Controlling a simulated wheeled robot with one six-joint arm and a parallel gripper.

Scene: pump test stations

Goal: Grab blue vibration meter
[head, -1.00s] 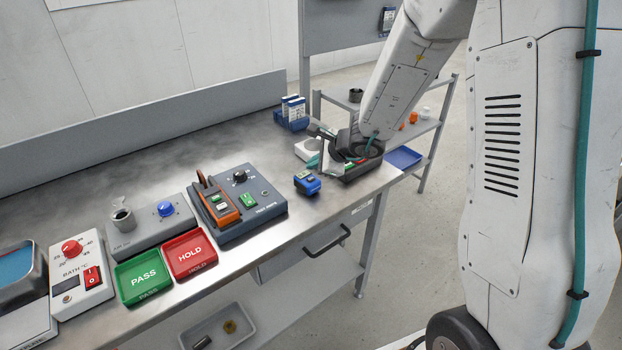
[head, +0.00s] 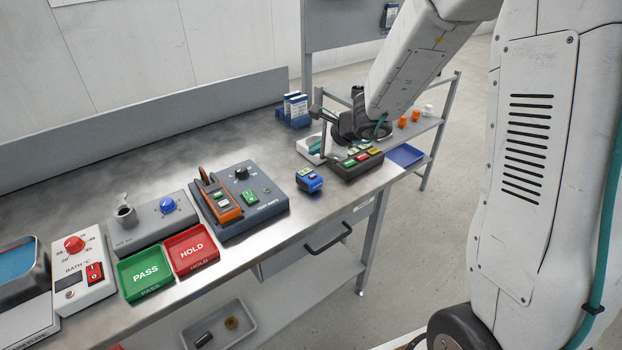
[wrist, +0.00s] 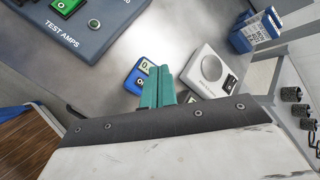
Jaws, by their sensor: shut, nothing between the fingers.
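The blue vibration meter (head: 309,180) is a small blue box with pale labels on top. It sits on the steel bench, right of the test amps panel. In the wrist view the blue meter (wrist: 136,79) lies just beyond and left of the fingertips, partly hidden by them. My gripper (wrist: 160,72) has teal fingers pressed together with nothing between them. In the head view my gripper (head: 316,146) is behind the meter, over the white device, apart from the meter.
A black box with coloured labels (head: 357,164) stands right of the meter near the bench edge. A white round-topped device (wrist: 208,72) is close to the fingers. The test amps panel (head: 262,213) is left, and a blue holder with boxes (head: 292,122) is behind.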

